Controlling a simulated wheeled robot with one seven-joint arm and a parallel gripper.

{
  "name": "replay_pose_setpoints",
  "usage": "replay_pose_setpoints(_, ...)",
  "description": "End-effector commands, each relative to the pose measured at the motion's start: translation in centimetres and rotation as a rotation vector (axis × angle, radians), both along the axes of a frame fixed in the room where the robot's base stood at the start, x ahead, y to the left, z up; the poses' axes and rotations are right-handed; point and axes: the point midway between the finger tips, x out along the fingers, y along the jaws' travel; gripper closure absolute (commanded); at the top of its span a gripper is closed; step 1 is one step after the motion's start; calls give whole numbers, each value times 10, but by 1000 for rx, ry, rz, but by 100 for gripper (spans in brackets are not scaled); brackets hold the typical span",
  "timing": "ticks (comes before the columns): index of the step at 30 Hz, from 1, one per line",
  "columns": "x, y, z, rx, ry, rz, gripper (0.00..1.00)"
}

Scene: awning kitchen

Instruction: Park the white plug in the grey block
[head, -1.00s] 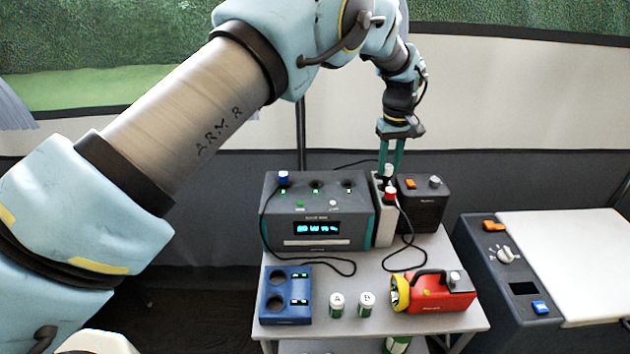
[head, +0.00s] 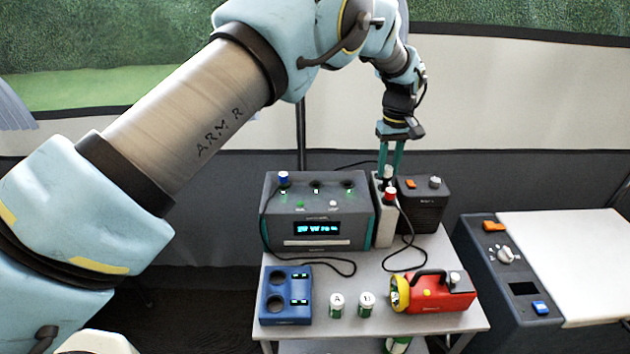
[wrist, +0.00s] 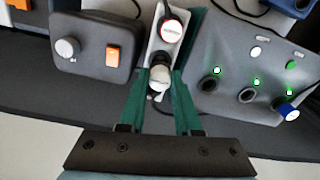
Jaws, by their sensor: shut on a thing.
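The grey block (head: 384,226) is a tall, narrow, light box between the teal-fronted console and the dark speaker-like box. The red plug (head: 390,194) stands in its near top end, with a black cable. My gripper (head: 389,168) points down over the block's far top end, shut on the white plug (head: 387,172). In the wrist view the white plug (wrist: 160,75) lies between the green fingers, in line with the red plug (wrist: 171,31) along the block's top (wrist: 155,42). The plug's lower end is hidden, so I cannot tell whether it is seated.
The console (head: 275,214) with a blue plug (head: 283,177) stands close left of the block. The dark box (head: 421,205) is close on the right. Cables cross the table.

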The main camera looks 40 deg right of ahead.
Motion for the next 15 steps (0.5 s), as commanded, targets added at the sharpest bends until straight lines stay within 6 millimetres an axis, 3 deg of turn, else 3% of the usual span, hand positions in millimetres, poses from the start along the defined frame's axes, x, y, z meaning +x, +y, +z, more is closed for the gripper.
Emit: replay_pose_setpoints(15,0,0,-7,0,0,0,100)
